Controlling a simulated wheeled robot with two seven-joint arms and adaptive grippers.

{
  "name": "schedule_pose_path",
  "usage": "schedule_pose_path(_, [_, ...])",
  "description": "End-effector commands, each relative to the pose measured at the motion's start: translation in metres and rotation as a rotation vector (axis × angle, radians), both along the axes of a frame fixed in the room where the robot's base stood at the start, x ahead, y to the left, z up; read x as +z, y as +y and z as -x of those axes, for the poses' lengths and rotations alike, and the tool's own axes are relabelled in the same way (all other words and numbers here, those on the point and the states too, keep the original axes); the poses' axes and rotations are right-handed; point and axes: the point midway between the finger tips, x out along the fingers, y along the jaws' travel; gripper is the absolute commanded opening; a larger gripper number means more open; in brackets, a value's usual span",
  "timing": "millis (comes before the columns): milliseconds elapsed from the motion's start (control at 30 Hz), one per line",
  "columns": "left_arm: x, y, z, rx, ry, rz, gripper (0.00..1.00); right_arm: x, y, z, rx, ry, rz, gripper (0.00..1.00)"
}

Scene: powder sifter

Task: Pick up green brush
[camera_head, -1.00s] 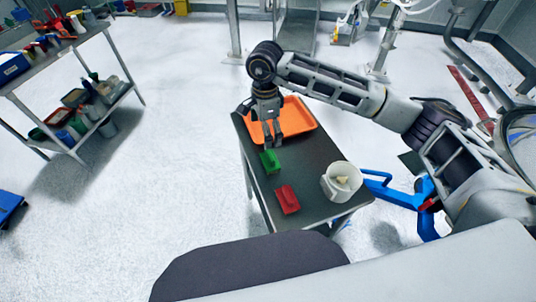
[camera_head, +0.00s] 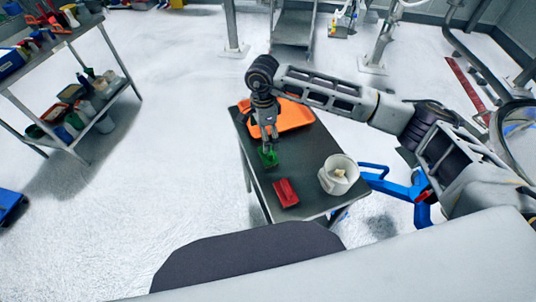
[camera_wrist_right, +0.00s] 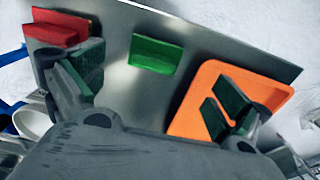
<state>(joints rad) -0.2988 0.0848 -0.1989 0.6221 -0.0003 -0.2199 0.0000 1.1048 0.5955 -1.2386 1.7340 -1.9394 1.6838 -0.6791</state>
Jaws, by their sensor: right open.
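The green brush (camera_head: 268,157) lies on the dark table, between the orange tray and a red brush. It also shows in the right wrist view (camera_wrist_right: 156,54), apart from both fingers. My right gripper (camera_head: 267,143) hangs pointing down just above and at the far side of the green brush in the head view. In the right wrist view (camera_wrist_right: 158,92) its two fingers are spread wide with nothing between them, and the brush lies beyond the gap. My left gripper is not in view.
The orange tray (camera_head: 293,117) lies at the table's far end. The red brush (camera_head: 286,192) lies nearer me, beside a white container (camera_head: 338,175) with something pale in it. The small table (camera_head: 262,184) has bare edges. A loaded shelf (camera_head: 85,110) stands apart at the left.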

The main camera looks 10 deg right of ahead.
Motion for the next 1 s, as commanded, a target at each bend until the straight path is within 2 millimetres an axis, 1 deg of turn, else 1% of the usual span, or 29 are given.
schedule_pose_path(100, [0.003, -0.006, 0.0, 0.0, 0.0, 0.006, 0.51, -0.016, 0.0, 0.001, 0.0, 0.003, 0.0, 1.0])
schedule_pose_path(300, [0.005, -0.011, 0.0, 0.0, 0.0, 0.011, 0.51, -0.033, 0.0, 0.0, 0.001, 0.0, 0.0, 1.0])
schedule_pose_path(767, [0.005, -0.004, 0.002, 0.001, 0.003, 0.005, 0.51, -0.037, -0.001, 0.001, 0.001, 0.0, 0.0, 1.0])
schedule_pose_path(867, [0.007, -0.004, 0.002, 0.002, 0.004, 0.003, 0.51, -0.04, -0.003, 0.001, 0.0, 0.001, 0.001, 1.0])
schedule_pose_path(1000, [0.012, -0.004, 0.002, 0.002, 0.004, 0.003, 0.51, -0.051, -0.008, 0.003, -0.001, 0.002, 0.001, 1.0])
